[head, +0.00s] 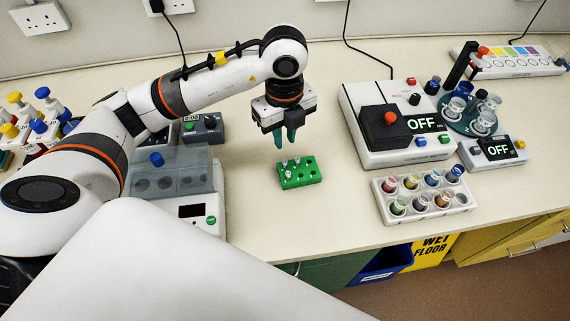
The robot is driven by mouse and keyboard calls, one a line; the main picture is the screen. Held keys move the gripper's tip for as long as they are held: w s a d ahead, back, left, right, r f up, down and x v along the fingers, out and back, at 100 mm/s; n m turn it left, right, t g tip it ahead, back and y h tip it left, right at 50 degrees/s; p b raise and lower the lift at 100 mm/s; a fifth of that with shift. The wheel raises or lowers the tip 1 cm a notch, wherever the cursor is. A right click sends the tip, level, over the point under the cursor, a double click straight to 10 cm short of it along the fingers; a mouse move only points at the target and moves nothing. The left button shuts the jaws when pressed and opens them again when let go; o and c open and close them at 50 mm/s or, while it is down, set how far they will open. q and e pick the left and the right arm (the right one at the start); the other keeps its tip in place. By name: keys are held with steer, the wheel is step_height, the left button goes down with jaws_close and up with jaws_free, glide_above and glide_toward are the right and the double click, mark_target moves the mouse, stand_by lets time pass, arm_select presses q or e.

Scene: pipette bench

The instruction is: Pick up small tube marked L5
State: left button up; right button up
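A small green rack (301,180) stands on the bench at the middle of the head view. A few small pale tubes (289,174) stand in it, mostly along its left and back side. Their markings are too small to read, so I cannot tell which is L5. My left gripper (286,143) points down just above and behind the rack's left back corner in the picture. Its two dark green fingers are a little apart, with nothing visible between them. My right gripper is not in view.
Right of the rack are a white tray of coloured pots (424,221) and a machine reading OFF (402,155).

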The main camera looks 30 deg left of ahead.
mark_target(285, 161)
arm_select(q)
step_height(285, 161, down, 3)
steer(key=shift+f, duration=0.1)
step_height(285, 161, down, 5)
steer(key=shift+r+p, duration=0.15)
steer(key=shift+p, duration=1.05)
steer(key=shift+f, duration=0.3)
jaws_close()
